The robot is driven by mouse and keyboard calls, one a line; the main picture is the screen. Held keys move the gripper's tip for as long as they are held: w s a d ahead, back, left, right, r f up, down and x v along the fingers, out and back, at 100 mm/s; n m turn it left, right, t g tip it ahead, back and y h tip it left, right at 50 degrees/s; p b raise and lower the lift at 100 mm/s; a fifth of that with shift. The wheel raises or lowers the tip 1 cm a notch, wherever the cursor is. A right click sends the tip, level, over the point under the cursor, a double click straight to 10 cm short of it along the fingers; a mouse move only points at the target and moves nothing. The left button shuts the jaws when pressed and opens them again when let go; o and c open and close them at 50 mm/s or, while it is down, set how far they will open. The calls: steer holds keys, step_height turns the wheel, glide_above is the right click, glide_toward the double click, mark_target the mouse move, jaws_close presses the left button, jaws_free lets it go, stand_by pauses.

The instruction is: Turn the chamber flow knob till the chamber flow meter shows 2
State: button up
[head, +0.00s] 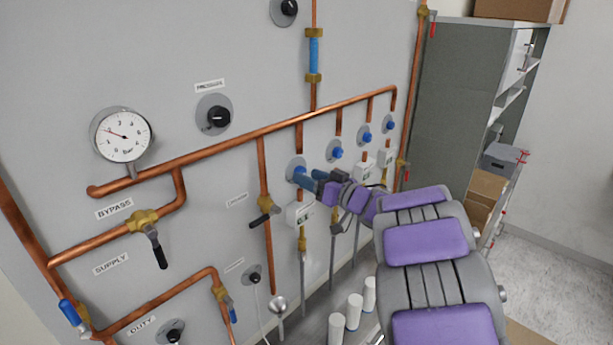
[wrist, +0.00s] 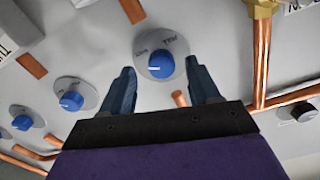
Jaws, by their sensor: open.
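A row of blue knobs on round grey plates runs along the wall panel. My gripper (head: 308,179) is at the leftmost one, whose plate (head: 295,161) is partly hidden by the fingers. In the wrist view this blue knob (wrist: 160,67) sits between the open fingertips of my gripper (wrist: 160,75), with a gap on each side. Lettering on its plate is too small to read. A white meter box (head: 300,213) with a small display hangs below it; its figure is unreadable. I cannot tell from labels which knob is the chamber flow knob.
More blue knobs (head: 335,153) and (wrist: 70,99) follow along the row. Copper pipes (head: 255,141) cross the panel close by. A pressure gauge (head: 122,134) and a black-handled valve (head: 150,225) are at left. White cylinders (head: 354,310) stand below; shelving (head: 510,100) is at right.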

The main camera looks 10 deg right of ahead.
steer(key=shift+x, duration=0.95)
steer(key=c, duration=1)
